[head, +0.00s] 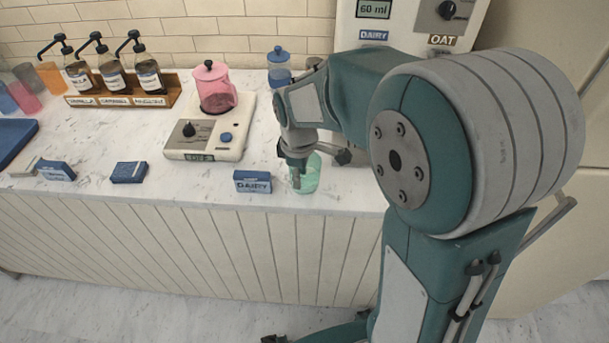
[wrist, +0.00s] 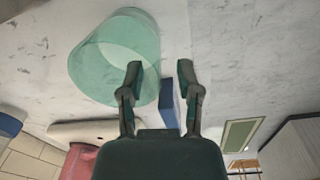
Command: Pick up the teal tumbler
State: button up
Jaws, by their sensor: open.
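The teal tumbler (head: 311,176), translucent green, stands on the marble counter near its front edge in the head view. My gripper (head: 297,178) is right at it, partly covering it. In the wrist view the tumbler (wrist: 100,62) fills the upper left, with its wide round mouth showing. My two fingers (wrist: 159,68) are spread apart with nothing held between them. The left finger overlaps the tumbler's right side in the picture; I cannot tell whether they touch. The tumbler lies mostly left of the space between the fingers.
A blue DAIRY box (head: 252,182) stands close to the tumbler's left; a blue block (wrist: 168,104) shows between my fingers. A blue-lidded jar (head: 279,68) stands behind. Syrup bottles (head: 113,76) and cups are farther left.

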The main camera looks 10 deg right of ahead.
aim_at(301, 192)
notch_tip(301, 192, down, 3)
jog(key=shift+w+d+r, duration=0.1)
jog(key=shift+d, duration=0.05)
jog(key=shift+f, duration=0.4)
jog(key=shift+a, duration=0.2)
jog(key=shift+c, duration=0.3)
jog(key=shift+d, duration=0.1)
grip_shut()
jog(key=shift+r, duration=0.15)
